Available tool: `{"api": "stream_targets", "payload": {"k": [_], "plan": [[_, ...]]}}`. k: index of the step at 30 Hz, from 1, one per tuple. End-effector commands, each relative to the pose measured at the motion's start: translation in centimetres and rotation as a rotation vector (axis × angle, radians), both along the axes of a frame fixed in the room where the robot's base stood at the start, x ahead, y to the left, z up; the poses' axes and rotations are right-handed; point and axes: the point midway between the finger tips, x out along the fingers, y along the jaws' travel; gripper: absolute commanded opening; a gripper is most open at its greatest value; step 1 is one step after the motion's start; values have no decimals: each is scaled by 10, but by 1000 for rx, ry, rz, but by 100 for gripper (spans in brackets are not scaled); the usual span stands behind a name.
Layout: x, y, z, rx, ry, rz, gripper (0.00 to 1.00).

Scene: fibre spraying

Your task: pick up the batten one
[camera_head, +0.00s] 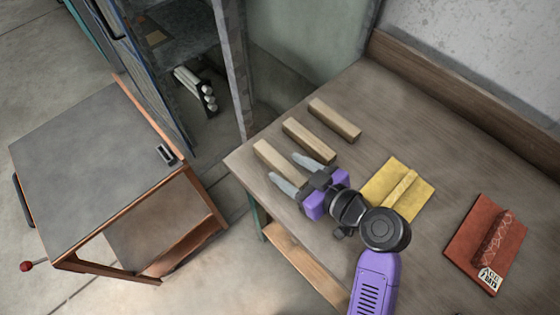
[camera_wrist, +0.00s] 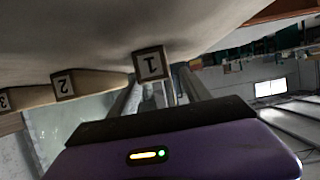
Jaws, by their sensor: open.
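Three pale wooden battens lie side by side on the table. The wrist view shows their end faces marked 1, 2 and 3. Batten one (camera_wrist: 152,64) is straight ahead of my gripper, its end face in line with the gap between the fingers. In the head view batten one (camera_head: 270,156) is the nearest and leftmost of the row. My gripper (camera_head: 284,167) is open at its near end, one finger to each side. It also shows in the wrist view (camera_wrist: 157,82). I cannot tell how far the fingers reach along the batten. Its near end is partly hidden in the head view.
Batten two (camera_head: 308,141) and batten three (camera_head: 335,119) lie just beyond, on the wooden table (camera_head: 440,130). A yellow plate (camera_head: 420,199) and a red plate (camera_head: 465,240) lie to the right. A grey-topped cart (camera_head: 90,160) stands left, beside a metal cabinet.

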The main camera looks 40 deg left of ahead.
Motion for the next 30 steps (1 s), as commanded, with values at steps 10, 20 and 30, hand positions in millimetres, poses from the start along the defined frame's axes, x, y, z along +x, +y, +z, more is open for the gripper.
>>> {"api": "stream_targets", "payload": {"k": [10, 20, 30], "plan": [[3, 33, -12, 0, 0, 1, 56], [3, 33, -13, 0, 0, 0, 29], [3, 33, -12, 1, 0, 0, 0]]}}
